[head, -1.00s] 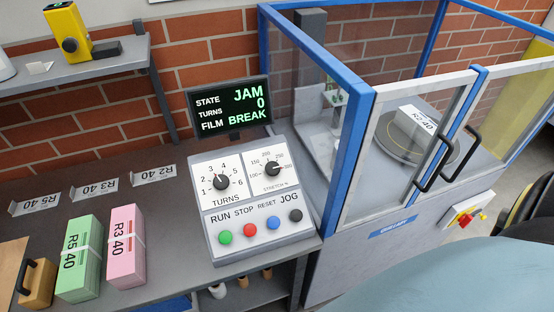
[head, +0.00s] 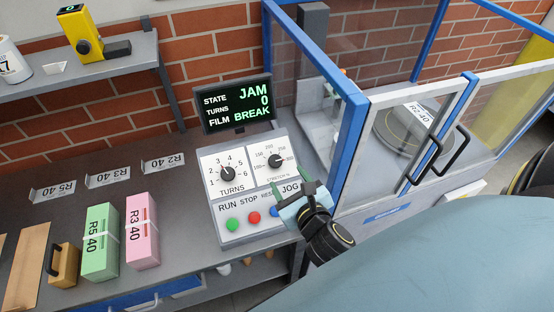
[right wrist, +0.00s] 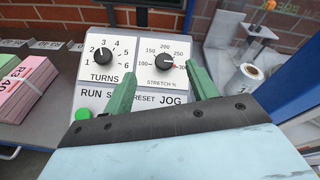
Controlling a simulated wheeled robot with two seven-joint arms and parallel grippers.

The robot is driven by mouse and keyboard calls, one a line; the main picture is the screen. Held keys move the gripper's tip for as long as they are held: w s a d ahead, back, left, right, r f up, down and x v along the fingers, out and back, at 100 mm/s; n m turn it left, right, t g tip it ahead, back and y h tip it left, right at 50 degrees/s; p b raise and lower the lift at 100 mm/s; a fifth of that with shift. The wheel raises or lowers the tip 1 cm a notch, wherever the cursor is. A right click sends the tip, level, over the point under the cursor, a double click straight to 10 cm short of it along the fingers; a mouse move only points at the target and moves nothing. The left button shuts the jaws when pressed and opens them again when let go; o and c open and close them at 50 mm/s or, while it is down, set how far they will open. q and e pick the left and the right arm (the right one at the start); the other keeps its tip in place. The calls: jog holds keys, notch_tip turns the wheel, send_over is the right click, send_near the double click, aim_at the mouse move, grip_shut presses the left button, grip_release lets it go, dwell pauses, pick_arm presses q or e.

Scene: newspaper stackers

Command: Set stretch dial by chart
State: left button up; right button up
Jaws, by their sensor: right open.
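The stretch dial (head: 275,160) is a black knob on the white panel of the grey control box, with marks from 100 to 300. My right gripper (head: 291,188) is open and empty, in front of the panel's right part. In the right wrist view its green fingers (right wrist: 160,72) stand either side of the stretch dial, apparently short of it. The gripper hides some buttons in the head view. The turns dial (head: 226,173) is to the left. My left gripper is out of view. I see no chart.
The screen (head: 237,103) reads STATE JAM, TURNS 0, FILM BREAK. A blue-framed glass enclosure (head: 350,130) stands close on the right. Green (head: 100,243) and pink (head: 142,232) bundles lie left on the bench. A green button (head: 233,225) is below the dials.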

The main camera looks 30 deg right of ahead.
aim_at(276, 161)
jog(key=w+d+f+m, duration=0.1)
jog(key=w+f, duration=0.1)
jog(key=w, duration=0.1)
jog(key=w+d+f+m+g, duration=0.1)
jog(key=w+f, duration=0.1)
jog(key=w, duration=0.2)
jog(key=w+d+f+m+g, duration=0.1)
jog(key=w+f, duration=0.1)
jog(key=w, duration=0.2)
jog(key=shift+d+f+m, duration=0.25)
jog(key=shift+m, duration=0.15)
